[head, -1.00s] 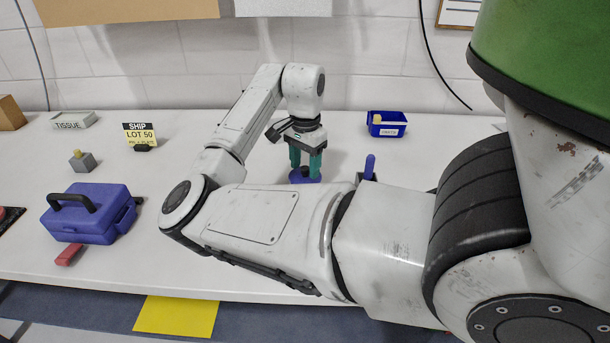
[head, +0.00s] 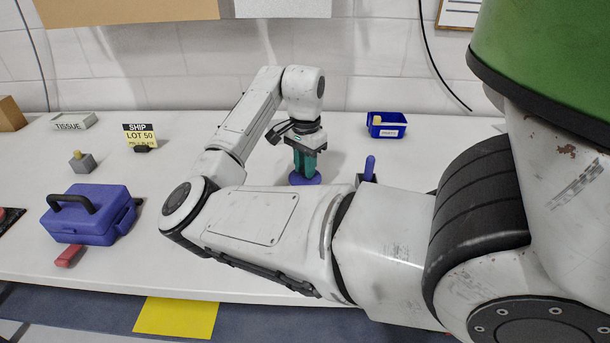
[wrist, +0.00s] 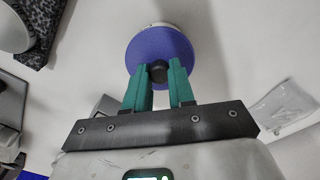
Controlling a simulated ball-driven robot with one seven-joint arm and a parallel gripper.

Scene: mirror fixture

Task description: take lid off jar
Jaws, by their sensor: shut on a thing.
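The blue round lid (wrist: 160,47) with a dark knob (wrist: 157,72) shows in the wrist view. In the head view the lid (head: 304,180) shows at the tips of my gripper (head: 304,172). My gripper points down, and its green fingers (wrist: 160,74) are shut on the dark knob of the lid. A small pale edge of the jar (wrist: 165,25) shows past the lid's far rim. The rest of the jar is hidden under the lid and behind my arm. I cannot tell whether the lid is seated on the jar.
A blue toolbox (head: 90,214) stands at the left, with a red block (head: 68,256) in front. A blue bin (head: 387,125) is at the back right. A blue-handled item (head: 369,167) stands close right of my gripper. The table behind is fairly clear.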

